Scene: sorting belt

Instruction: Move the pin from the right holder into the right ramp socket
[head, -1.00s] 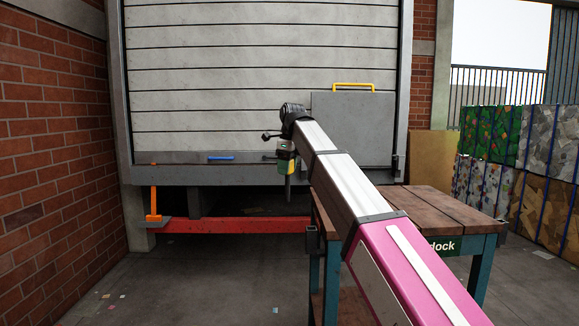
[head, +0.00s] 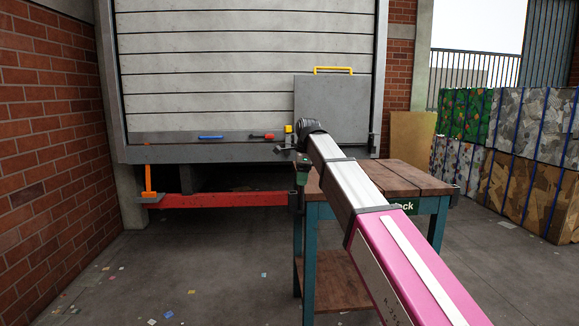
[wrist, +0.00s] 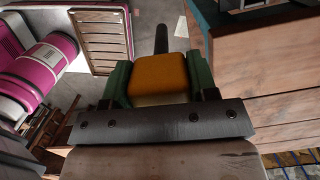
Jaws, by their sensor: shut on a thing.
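My gripper (wrist: 156,86) has green fingers, shut on the orange-yellow block-like head of the pin (wrist: 158,73). The pin's dark shaft (wrist: 161,40) sticks out beyond the fingers. In the head view my gripper (head: 302,168) is at the left end of the workbench, partly behind my arm, and the pin cannot be made out. The red ramp bar (head: 225,200) runs low under the dock edge. An orange pin (head: 149,180) stands upright at its left end. The right ramp socket is not clearly visible. A dark bracket (head: 295,200) sits beside the workbench's left corner.
The wood-topped workbench (head: 395,178) stands close to my gripper and its side fills the right of the wrist view. A blue bar (head: 210,137) and a red-handled tool (head: 262,136) lie on the dock ledge. Bales (head: 515,130) stand at right. The left floor is open.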

